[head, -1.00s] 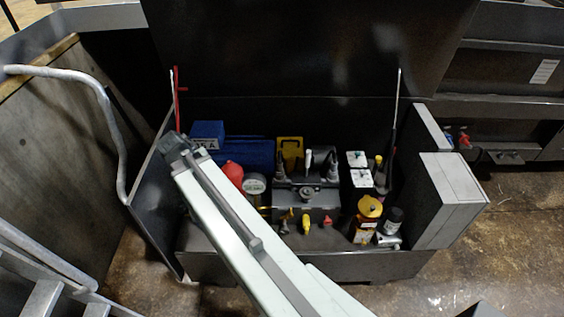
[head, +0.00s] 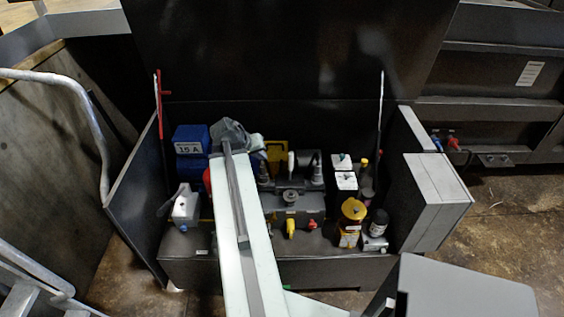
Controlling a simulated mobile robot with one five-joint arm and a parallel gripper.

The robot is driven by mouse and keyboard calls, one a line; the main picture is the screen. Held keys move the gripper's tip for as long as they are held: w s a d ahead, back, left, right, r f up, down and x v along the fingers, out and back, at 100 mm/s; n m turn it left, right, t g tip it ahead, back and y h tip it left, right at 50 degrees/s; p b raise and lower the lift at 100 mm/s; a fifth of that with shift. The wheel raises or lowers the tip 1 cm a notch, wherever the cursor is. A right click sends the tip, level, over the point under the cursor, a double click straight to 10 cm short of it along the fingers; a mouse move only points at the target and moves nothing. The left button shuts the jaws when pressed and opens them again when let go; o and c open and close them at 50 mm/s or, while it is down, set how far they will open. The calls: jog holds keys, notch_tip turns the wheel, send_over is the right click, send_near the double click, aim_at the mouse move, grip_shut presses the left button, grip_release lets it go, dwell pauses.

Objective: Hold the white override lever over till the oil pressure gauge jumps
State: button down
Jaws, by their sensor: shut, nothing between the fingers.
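The white lever (head: 291,163) stands about upright on the dark valve block (head: 292,198), between two dark cylinders. My arm crosses the front of the cabinet, and its far end is a grey joint left of the lever. My gripper's fingers are hidden behind or below the arm, so I cannot see whether they touch the lever. The oil pressure gauge is hidden by my arm, so its needle cannot be read.
A blue box (head: 190,141) and a white unit with a handle (head: 185,207) sit at left. Yellow-topped (head: 352,212) and black (head: 379,222) containers stand at right. The open lid (head: 290,50) rises behind. An open side panel (head: 432,200) flanks the right.

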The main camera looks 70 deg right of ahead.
jog(key=shift+s, duration=0.1)
jog(key=b, duration=0.8)
send_near(290, 166)
jog(key=w+d+f, duration=0.1)
jog(key=w+f, duration=0.3)
jog(key=s+d, duration=0.3)
jog(key=shift+s+f, duration=0.1)
jog(key=shift+f, duration=0.1)
